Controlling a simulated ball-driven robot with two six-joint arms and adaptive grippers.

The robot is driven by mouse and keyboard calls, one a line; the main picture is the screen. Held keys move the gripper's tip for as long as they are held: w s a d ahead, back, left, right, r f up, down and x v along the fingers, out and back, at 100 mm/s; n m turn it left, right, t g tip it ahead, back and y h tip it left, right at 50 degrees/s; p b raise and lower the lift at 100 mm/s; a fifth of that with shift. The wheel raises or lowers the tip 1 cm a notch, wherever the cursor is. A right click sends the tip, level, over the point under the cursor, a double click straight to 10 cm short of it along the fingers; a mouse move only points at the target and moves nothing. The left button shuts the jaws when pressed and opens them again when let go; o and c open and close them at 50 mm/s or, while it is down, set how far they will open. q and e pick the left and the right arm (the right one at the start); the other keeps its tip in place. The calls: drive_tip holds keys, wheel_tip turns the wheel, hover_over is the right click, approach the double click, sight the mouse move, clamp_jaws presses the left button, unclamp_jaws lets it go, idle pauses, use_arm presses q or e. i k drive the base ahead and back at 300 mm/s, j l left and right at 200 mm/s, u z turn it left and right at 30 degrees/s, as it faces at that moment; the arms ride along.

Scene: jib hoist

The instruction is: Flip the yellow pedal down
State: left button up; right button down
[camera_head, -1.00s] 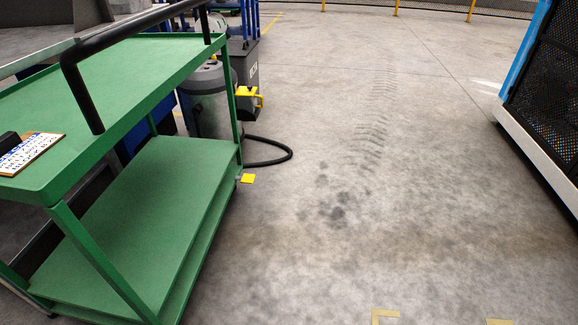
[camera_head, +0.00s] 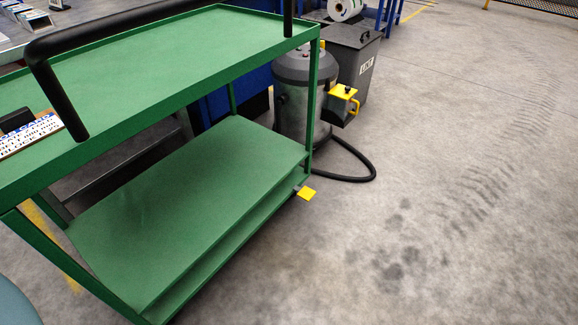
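The yellow pedal (camera_head: 306,194) is a small flat plate at the bottom right corner of the green cart (camera_head: 200,205), near the floor. It sticks out to the right from the cart's lower edge on a short grey stub. Its exact tilt is hard to tell at this size. Neither of my grippers is in view.
The cart has a black push handle (camera_head: 150,18) and a labelled card (camera_head: 32,134) on top. Behind it stand a grey vacuum drum (camera_head: 303,95) with a yellow-handled box (camera_head: 343,103), a black hose (camera_head: 350,178) and a grey bin (camera_head: 345,55). The floor to the right is clear.

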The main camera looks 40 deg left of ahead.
sight(306, 193)
drive_tip(key=i+j+u, duration=0.15)
drive_tip(key=i+u, duration=0.5)
drive_tip(key=u, duration=0.25)
drive_tip(key=i+u, duration=0.45)
drive_tip(key=i+l+u, duration=0.2)
drive_tip(key=u, duration=0.25)
